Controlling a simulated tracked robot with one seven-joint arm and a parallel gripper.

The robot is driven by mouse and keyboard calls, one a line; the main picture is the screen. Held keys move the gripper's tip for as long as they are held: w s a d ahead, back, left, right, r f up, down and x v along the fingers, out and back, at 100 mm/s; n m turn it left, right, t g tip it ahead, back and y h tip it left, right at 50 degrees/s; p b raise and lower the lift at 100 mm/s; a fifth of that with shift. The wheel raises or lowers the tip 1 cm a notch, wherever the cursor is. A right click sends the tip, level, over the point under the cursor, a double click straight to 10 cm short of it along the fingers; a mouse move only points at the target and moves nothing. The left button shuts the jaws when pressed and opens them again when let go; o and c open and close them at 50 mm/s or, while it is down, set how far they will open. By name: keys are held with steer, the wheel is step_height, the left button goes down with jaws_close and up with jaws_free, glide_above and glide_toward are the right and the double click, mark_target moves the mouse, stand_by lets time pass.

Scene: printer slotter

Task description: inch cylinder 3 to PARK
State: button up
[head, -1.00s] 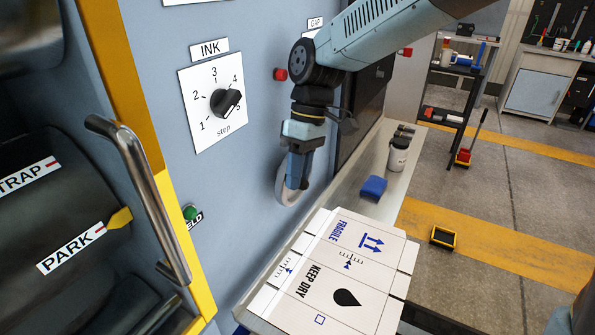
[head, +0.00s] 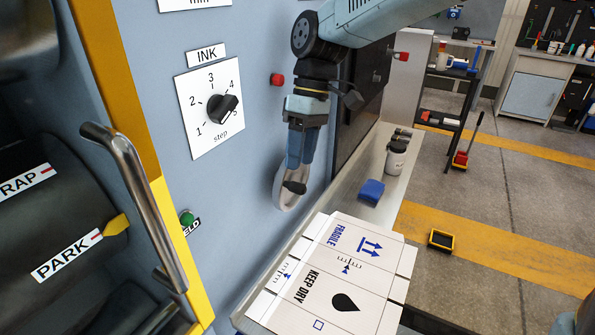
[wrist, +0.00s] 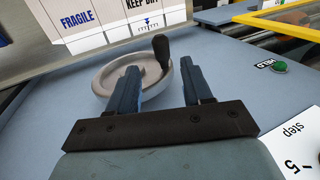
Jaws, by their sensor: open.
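The dark cylinder (head: 45,215) at the left carries a white PARK label (head: 66,254) with a red end mark, and a second label ending in RAP above it. A yellow pointer (head: 116,225) stands at its right edge, close to the PARK mark. I cannot see which cylinder number this is. A grey handwheel (head: 279,186) with a dark knob (head: 295,187) sits on the machine's side panel. My gripper (wrist: 160,66) is open at the handwheel. In the wrist view the knob (wrist: 161,46) shows between and beyond the fingertips; I cannot tell whether they touch it.
An INK dial (head: 222,108) points near 5. A green button (head: 187,218) and a red button (head: 277,79) stick out of the panel. A shelf below holds a white carton (head: 345,262), a blue block (head: 371,191) and a jar (head: 396,158). A metal handle (head: 140,190) stands before the cylinder.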

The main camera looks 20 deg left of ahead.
steer(key=v, duration=0.8)
steer(key=shift+r, duration=0.15)
steer(key=shift+w, duration=0.15)
